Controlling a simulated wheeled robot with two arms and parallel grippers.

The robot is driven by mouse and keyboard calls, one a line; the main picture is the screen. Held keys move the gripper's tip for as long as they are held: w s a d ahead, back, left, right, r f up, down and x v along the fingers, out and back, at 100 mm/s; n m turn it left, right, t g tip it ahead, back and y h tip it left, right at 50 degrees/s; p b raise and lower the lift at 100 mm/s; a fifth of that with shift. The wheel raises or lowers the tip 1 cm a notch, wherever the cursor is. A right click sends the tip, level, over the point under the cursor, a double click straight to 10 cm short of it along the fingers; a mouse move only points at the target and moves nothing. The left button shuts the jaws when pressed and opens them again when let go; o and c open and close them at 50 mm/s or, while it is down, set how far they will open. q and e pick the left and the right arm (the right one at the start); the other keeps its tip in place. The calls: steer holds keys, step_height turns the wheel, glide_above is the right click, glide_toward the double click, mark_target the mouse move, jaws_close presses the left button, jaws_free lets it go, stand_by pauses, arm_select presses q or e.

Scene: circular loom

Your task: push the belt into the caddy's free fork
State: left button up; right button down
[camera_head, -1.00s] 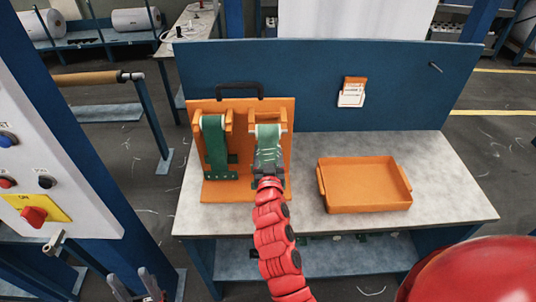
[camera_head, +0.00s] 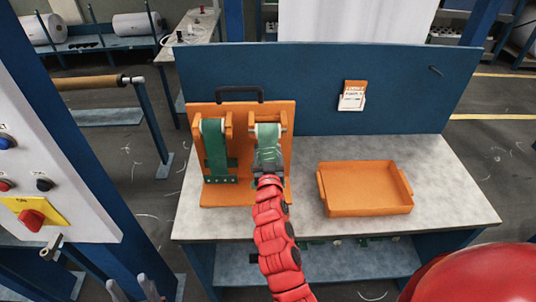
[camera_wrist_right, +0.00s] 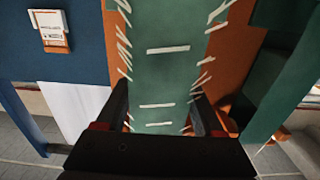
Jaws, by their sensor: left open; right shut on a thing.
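The orange caddy (camera_head: 215,110) stands upright on the bench with two forks. A green belt (camera_head: 214,145) hangs in its left fork. My right gripper (camera_head: 267,168) is shut on a second green belt (camera_head: 267,140) in front of the right fork (camera_head: 283,122). The belt's upper end is between the prongs, but I cannot tell whether it is seated. In the right wrist view this belt (camera_wrist_right: 165,70), with white stitches, runs upward from between the fingers (camera_wrist_right: 160,118). My left gripper (camera_head: 134,290) is open and empty at the lower left, away from the caddy.
An empty orange tray (camera_head: 365,207) sits right of the caddy on the grey bench top (camera_head: 448,200). A blue back panel (camera_head: 400,110) with a small card holder (camera_head: 352,96) rises behind. A control cabinet (camera_head: 60,200) stands at the left. The bench between caddy and tray is clear.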

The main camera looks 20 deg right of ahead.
steer(key=shift+b+x, duration=0.5)
steer(key=shift+x, duration=0.6)
jaws_free()
steer(key=shift+w, duration=0.1)
steer(key=b+v, duration=0.3)
steer(key=v, duration=1.4)
steer(key=shift+s, duration=0.3)
